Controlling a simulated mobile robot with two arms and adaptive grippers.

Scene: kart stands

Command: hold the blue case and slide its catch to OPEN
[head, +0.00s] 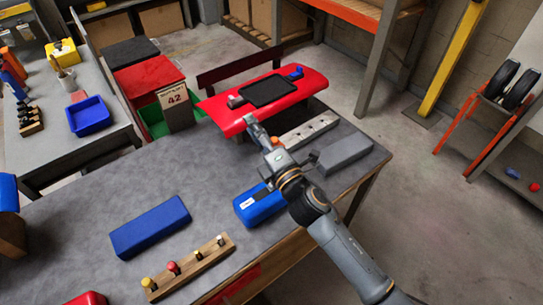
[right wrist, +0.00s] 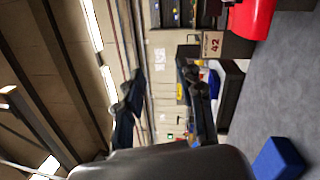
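The blue case (head: 260,205), with a white label on its front, stands on the grey workbench (head: 85,225), close to my right arm. Its catch is too small to make out. My right gripper (head: 259,132) is raised above the bench, beyond the case, and points toward the far side. In the right wrist view its two fingers (right wrist: 160,95) stand well apart with nothing between them. A blue block (right wrist: 278,160) lies low at the right of that view; I cannot tell whether it is the case. My left gripper is not in view.
A long blue block (head: 150,227) and a wooden peg rack (head: 188,267) lie left of the case. A grey block (head: 345,155) and a metal rail (head: 308,130) lie behind it. The bench's left part has free room.

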